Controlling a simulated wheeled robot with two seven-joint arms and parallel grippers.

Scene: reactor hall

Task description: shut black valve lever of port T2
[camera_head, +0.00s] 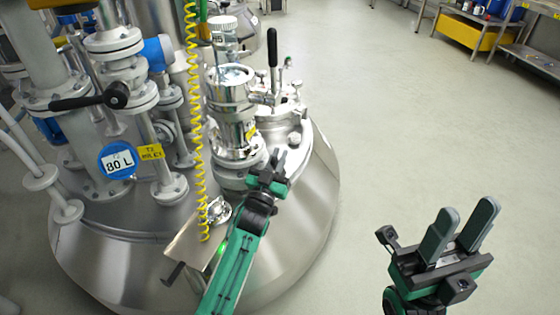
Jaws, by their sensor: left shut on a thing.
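A black valve lever (83,102) lies nearly level on the white pipework at the left, with a round black hub at its right end. A yellow tag (150,152) that seems to read T2 hangs below it. A second black lever (273,48) stands upright on the steel fittings behind the steel port column (235,130). My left gripper (277,159) is at the right side of this column, below the upright lever. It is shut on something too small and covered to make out. My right gripper (466,218) is open and empty over the floor.
The steel vessel dome (310,215) fills the lower left. A coiled yellow hose (195,130) hangs left of the column, above a flat metal plate (190,240). A blue 80 L disc (117,161) hangs nearby. The floor at right is clear up to the benches (470,30).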

